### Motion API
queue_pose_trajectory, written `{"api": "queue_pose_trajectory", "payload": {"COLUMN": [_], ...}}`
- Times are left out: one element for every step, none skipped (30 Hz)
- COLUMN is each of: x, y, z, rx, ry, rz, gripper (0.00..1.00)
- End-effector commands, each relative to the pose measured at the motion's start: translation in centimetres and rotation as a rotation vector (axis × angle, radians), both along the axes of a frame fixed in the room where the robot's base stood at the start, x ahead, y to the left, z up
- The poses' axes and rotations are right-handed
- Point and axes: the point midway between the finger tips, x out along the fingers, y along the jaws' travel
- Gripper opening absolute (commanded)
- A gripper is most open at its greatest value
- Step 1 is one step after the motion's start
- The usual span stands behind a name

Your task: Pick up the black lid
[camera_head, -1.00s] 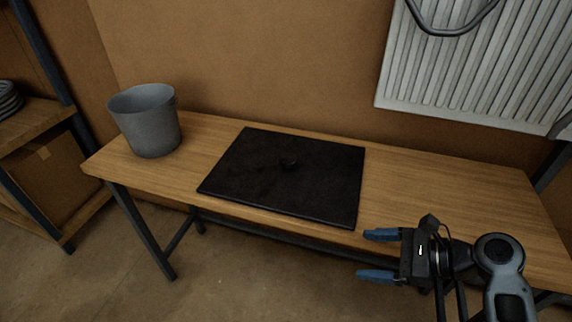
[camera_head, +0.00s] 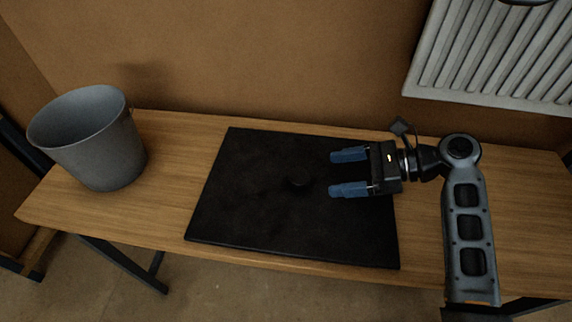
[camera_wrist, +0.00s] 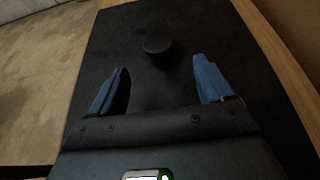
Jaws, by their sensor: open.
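The gripper's height above the lid is hard to judge.
A grey bucket (camera_head: 92,143) stands on the left end of the wooden table (camera_head: 165,195). A white radiator (camera_head: 490,55) hangs on the brown wall at the back right. The table between bucket and lid is clear.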

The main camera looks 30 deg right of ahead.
Motion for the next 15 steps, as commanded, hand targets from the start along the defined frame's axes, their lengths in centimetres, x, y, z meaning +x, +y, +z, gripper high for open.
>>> {"api": "queue_pose_trajectory", "payload": {"x": [0.1, 0.2, 0.4, 0.5, 0.7, 0.9, 1.1, 1.3, 1.4, 1.6, 1.7, 2.0, 2.2, 2.5, 2.7], "y": [0.2, 0.3, 0.6, 0.8, 1.1, 1.4, 1.7, 1.9, 2.2, 2.4, 2.7, 3.1, 3.5, 3.9, 4.5], "z": [-0.1, -0.2, -0.3, -0.5, -0.6, -0.8, -0.8, -0.9, -1.0, -1.1, -1.1, -1.2, -1.3, -1.4, -1.6], "rx": [0.000, 0.000, 0.000, 0.000, 0.000, 0.000, 0.000, 0.000, 0.000, 0.000, 0.000, 0.000, 0.000, 0.001, 0.000], "ry": [0.002, 0.002, 0.002, 0.002, 0.002, 0.002, 0.002, 0.001, 0.002, 0.002, 0.001, 0.002, 0.002, 0.001, 0.002], "rz": [0.001, 0.001, 0.001, 0.001, 0.001, 0.001, 0.001, 0.002, 0.003, 0.003, 0.002, 0.003, 0.004, 0.004, 0.005], "gripper": [0.80, 0.80, 0.80, 0.80, 0.80, 0.80, 0.80, 0.80, 0.80, 0.80, 0.80, 0.80, 0.80, 0.80, 0.80]}}
